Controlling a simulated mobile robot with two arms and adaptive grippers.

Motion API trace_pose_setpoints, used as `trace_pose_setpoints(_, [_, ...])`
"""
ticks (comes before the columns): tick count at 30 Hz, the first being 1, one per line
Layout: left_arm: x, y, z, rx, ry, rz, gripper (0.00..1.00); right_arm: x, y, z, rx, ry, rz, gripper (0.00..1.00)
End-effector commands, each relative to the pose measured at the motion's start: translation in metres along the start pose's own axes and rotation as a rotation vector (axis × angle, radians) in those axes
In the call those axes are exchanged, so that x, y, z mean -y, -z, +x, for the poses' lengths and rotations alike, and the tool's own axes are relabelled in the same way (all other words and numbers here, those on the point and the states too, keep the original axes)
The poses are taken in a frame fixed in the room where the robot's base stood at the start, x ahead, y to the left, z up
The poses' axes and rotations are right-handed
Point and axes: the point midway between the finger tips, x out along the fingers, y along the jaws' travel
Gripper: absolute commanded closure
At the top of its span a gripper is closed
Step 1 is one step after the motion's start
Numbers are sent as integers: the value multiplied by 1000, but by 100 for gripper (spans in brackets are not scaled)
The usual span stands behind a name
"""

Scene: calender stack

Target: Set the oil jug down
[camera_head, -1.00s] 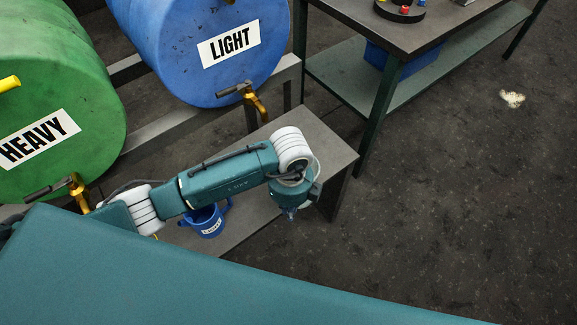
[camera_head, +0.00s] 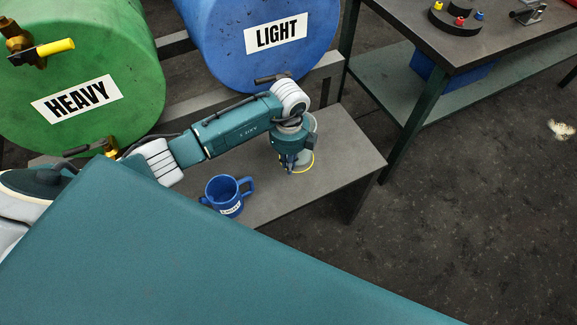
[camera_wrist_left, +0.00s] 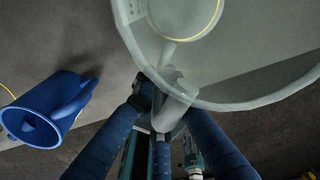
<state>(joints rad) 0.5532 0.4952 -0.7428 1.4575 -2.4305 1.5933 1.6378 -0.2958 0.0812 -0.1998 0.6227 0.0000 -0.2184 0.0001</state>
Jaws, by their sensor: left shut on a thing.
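A clear, see-through jug with a yellow ring (camera_head: 307,169) shows partly behind my left gripper (camera_head: 291,167), over the grey bench. In the left wrist view the clear jug (camera_wrist_left: 235,104) fills the upper right, with its round rim towards the camera. My left gripper (camera_wrist_left: 160,105) is shut on the jug's handle. I cannot tell whether the jug's base touches the bench. My right gripper is not in view.
A blue jug (camera_head: 223,189) with a white label stands on the bench (camera_head: 345,150), left of my gripper; it also shows in the wrist view (camera_wrist_left: 48,110). The green HEAVY drum (camera_head: 75,70) and blue LIGHT drum (camera_head: 270,65) lie behind. Bare bench is to the right.

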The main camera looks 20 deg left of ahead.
Motion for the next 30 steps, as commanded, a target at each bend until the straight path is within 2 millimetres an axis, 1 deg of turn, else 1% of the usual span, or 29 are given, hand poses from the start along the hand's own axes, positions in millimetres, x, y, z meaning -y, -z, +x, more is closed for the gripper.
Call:
trace_pose_setpoints(3, [0,-5,3,-1,-1,1,100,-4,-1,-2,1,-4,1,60])
trace_pose_setpoints(9, [0,-4,29,-2,-2,0,100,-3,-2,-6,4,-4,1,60])
trace_pose_setpoints(11, [1,-5,34,-1,0,0,100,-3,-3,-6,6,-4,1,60])
trace_pose_setpoints(19, [1,-5,36,1,0,1,100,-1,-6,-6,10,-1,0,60])
trace_pose_setpoints(22, [0,-5,39,1,0,1,100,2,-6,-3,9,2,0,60])
trace_pose_setpoints(23, [0,-5,38,0,0,1,83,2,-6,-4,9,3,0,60])
trace_pose_setpoints(24, [0,-5,38,0,0,1,75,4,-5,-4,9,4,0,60])
trace_pose_setpoints(25, [0,-5,38,0,0,1,70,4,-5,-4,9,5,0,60])
trace_pose_setpoints(30, [0,-5,38,0,0,1,70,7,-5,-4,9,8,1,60])
